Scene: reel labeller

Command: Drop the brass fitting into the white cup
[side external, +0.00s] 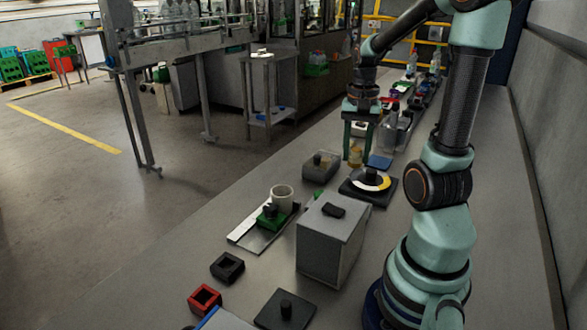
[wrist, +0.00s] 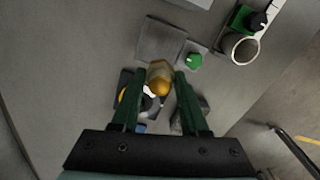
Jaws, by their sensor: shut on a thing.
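The brass fitting (wrist: 159,78) is held between the green fingers of my gripper (wrist: 160,74) in the wrist view. In the side view my gripper (side external: 357,146) hangs above the bench with the brass fitting (side external: 355,157) at its fingertips. The white cup (side external: 282,198) stands upright, nearer the camera and left of my gripper, beside a green block (side external: 269,217) on a metal rail. In the wrist view the cup (wrist: 229,46) is at upper right, apart from the fitting, its open mouth showing. I cannot see its bottom.
A dial with a yellow and white face (side external: 372,179) lies near my gripper. A dark tray (side external: 321,167) is left of it. A grey box with a black handle (side external: 331,238) stands right of the cup. Black (side external: 227,266) and red (side external: 204,299) square blocks lie nearer the camera.

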